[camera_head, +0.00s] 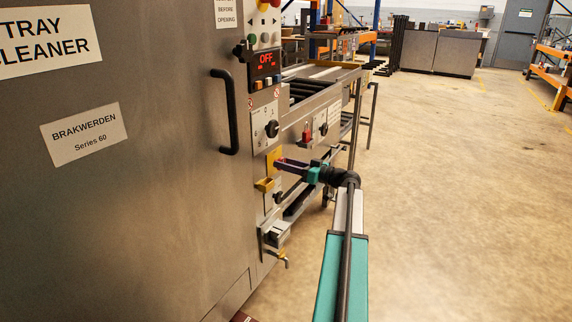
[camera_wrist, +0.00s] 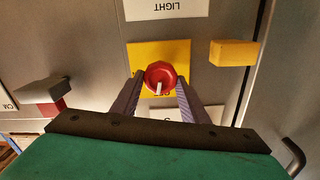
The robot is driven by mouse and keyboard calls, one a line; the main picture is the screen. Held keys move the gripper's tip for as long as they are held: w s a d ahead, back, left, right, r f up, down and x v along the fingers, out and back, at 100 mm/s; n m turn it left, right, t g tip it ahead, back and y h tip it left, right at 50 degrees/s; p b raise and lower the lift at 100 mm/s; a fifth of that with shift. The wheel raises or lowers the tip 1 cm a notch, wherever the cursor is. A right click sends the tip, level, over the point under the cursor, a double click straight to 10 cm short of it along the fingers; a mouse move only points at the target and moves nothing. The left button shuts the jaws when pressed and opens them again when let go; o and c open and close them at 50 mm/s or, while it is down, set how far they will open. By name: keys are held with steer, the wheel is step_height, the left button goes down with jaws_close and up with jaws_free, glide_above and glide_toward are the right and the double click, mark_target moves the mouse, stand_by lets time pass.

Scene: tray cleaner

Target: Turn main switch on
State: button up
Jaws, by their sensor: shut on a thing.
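The main switch is a red round knob (camera_wrist: 160,72) on a yellow plate (camera_wrist: 133,55), with a small white mark at its lower edge in the wrist view. My gripper (camera_wrist: 160,82) has its two purple fingers on either side of the knob, shut on it. In the head view my gripper (camera_head: 281,163) reaches from the right to the yellow plate (camera_head: 274,155) on the machine's side panel; the knob is hidden there. The machine's display (camera_head: 265,59) reads OFF in red.
A yellow block-like handle (camera_wrist: 233,53) sticks out near the knob, and it also shows below my gripper in the head view (camera_head: 264,185). A grey handle with a red part (camera_wrist: 54,91) is at the wrist view's left. A black door handle (camera_head: 228,112) juts out. Open floor (camera_head: 450,200) lies right.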

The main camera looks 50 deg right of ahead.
steer(key=shift+d+f+m+p, duration=0.15)
steer(key=shift+m+p, duration=2.1)
steer(key=shift+m, duration=1.65)
steer(key=shift+d+f+m+p, duration=0.1)
steer(key=shift+m+p, duration=2.15)
steer(key=shift+m, duration=1.65)
steer(key=o, duration=1)
steer(key=v, duration=1.3)
steer(key=shift+s+p, duration=0.4)
steer(key=shift+p, duration=0.05)
steer(key=shift+f, duration=0.1)
